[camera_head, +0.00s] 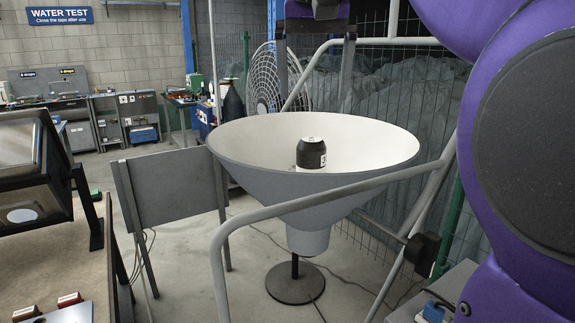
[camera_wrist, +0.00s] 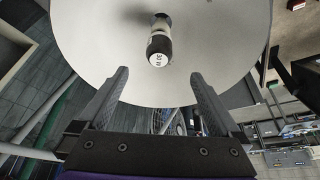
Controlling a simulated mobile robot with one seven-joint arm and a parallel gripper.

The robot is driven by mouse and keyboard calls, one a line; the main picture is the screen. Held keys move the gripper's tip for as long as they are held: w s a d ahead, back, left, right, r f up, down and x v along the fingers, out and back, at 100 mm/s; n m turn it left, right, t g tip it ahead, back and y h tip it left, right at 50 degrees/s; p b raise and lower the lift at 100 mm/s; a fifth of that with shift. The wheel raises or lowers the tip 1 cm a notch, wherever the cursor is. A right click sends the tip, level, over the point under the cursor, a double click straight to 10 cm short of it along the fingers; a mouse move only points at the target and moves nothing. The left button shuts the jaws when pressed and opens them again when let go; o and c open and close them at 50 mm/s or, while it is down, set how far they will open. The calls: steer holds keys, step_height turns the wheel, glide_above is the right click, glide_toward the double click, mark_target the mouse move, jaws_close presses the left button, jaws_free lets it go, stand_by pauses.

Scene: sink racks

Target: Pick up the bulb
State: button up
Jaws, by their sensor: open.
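The bulb (camera_head: 312,153) is a short black body with a white, rounded end and a small white mark on its side. It stands inside a wide, pale, funnel-shaped shade (camera_head: 250,190), and the shade's near rim hides its lower part. In the wrist view the bulb (camera_wrist: 159,46) shows at the top centre, a little beyond my fingertips and roughly midway between them. My gripper (camera_head: 315,98) hangs above the shade with its fingers pointing down. In the wrist view my gripper (camera_wrist: 160,80) has its two fingers wide apart with nothing between them.
A grey tubular rail (camera_head: 300,192) crosses in front of the shade. A grey panel (camera_head: 178,187) stands to its left. A wire fence (camera_head: 400,80) and a fan (camera_head: 268,80) are behind. A workbench (camera_head: 60,255) fills the lower left.

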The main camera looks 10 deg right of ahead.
steer(key=b+x, duration=0.4)
steer(key=x, duration=1.3)
steer(key=shift+w+d+f+b, duration=0.1)
steer(key=shift+b, duration=0.25)
steer(key=shift+c, duration=0.3)
steer(key=c, duration=1.4)
step_height(320, 180, up, 10)
steer(key=p, duration=0.4)
step_height(320, 180, up, 5)
steer(key=p, duration=0.4)
glide_above(311, 161)
steer(key=w, duration=0.3)
steer(key=shift+d+r, duration=0.2)
steer(key=shift+r, duration=0.45)
steer(key=shift+d+r, duration=0.2)
steer(key=shift+r, duration=0.5)
steer(key=shift+s+r, duration=0.15)
